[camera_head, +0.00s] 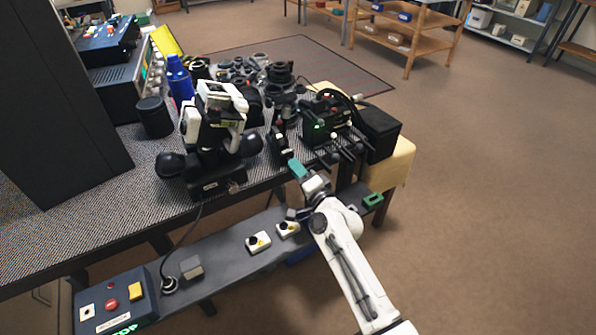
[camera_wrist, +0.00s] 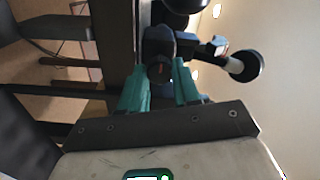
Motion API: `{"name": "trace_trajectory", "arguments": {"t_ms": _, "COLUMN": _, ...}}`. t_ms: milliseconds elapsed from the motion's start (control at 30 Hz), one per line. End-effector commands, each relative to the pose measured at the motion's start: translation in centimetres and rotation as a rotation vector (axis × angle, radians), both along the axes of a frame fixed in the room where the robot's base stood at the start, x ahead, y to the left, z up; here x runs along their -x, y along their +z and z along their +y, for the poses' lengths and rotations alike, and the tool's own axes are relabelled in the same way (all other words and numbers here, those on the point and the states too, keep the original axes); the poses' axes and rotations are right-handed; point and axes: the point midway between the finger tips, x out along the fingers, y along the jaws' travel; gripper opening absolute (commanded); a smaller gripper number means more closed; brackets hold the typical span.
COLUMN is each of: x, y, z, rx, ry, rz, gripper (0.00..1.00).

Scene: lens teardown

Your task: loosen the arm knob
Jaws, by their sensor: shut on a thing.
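My gripper (camera_head: 297,168) reaches up to the front edge of the bench, its teal fingers against the lower part of a small black arm fixture (camera_head: 278,143). Whether the knob has turned cannot be told. In the head view the knob is hidden by the fingers.
Just right of the fixture stands a black unit (camera_head: 330,118) with a green light and several protruding rods. A white and black device (camera_head: 215,125) stands to the left. A grey shelf (camera_head: 225,258) with small switch boxes runs below the bench edge. Open floor lies to the right.

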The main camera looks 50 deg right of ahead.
Motion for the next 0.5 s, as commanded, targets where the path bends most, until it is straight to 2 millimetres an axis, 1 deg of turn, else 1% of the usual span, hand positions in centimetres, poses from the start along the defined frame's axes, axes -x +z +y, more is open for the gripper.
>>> {"name": "trace_trajectory", "arguments": {"t_ms": 33, "x": 0.01, "y": -0.15, "z": 0.06, "rx": 0.001, "ry": 0.001, "rz": 0.004, "gripper": 0.01}}
{"name": "trace_trajectory", "arguments": {"t_ms": 67, "x": 0.01, "y": -0.15, "z": 0.06, "rx": 0.001, "ry": 0.001, "rz": 0.004, "gripper": 0.34}}
{"name": "trace_trajectory", "arguments": {"t_ms": 100, "x": 0.01, "y": -0.15, "z": 0.06, "rx": 0.000, "ry": 0.001, "rz": 0.004, "gripper": 0.38}}
{"name": "trace_trajectory", "arguments": {"t_ms": 300, "x": 0.00, "y": -0.08, "z": 0.03, "rx": 0.000, "ry": 0.001, "rz": 0.001, "gripper": 0.57}}
{"name": "trace_trajectory", "arguments": {"t_ms": 500, "x": 0.01, "y": -0.03, "z": 0.01, "rx": 0.000, "ry": 0.001, "rz": 0.001, "gripper": 0.57}}
